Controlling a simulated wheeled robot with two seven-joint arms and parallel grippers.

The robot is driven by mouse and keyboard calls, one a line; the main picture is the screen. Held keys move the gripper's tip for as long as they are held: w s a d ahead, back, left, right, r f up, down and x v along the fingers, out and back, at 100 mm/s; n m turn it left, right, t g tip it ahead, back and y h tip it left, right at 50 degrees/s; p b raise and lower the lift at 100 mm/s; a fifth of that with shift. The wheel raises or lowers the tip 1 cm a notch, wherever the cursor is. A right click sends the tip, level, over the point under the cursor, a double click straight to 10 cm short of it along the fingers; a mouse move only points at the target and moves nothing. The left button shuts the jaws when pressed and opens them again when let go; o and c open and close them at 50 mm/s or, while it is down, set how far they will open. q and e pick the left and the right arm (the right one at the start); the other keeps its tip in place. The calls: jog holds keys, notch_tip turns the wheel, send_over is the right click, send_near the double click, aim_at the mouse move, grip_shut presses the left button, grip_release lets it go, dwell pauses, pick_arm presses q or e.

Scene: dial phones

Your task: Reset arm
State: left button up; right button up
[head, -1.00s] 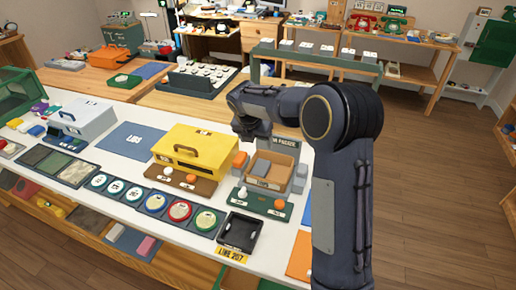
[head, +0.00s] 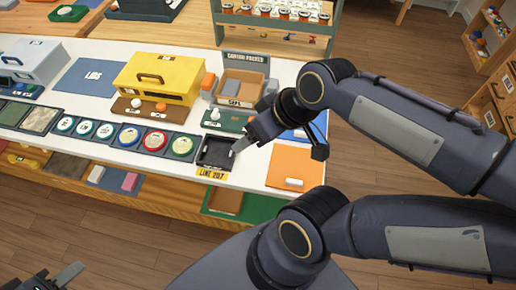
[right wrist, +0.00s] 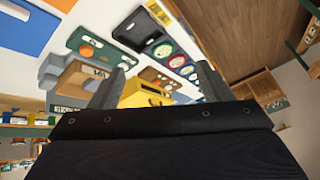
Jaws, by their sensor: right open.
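My right arm reaches in from the right in the head view and bends down toward the white table. Its gripper (head: 279,146) is above the table's front edge, near a black tray marked LINE 207 (head: 214,152) and an orange mat (head: 294,167). In the right wrist view the two fingers of this gripper (right wrist: 156,86) stand wide apart with nothing between them. My left gripper (head: 54,278) shows only in part at the bottom left corner of the head view, low and clear of the table; its jaw gap is not clear.
On the table stand a yellow box (head: 158,75), a cardboard box (head: 240,88), a grey box (head: 34,62) and a row of round dials (head: 130,136). A shelf under the table holds small blocks (head: 130,181). Wooden floor (head: 400,75) lies open at the right.

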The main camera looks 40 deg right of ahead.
jog(key=s+m, duration=0.1)
jog(key=s+a+f+m, duration=0.1)
jog(key=a+m, duration=0.1)
jog(key=shift+s+f+y, duration=0.3)
jog(key=shift+s, duration=0.1)
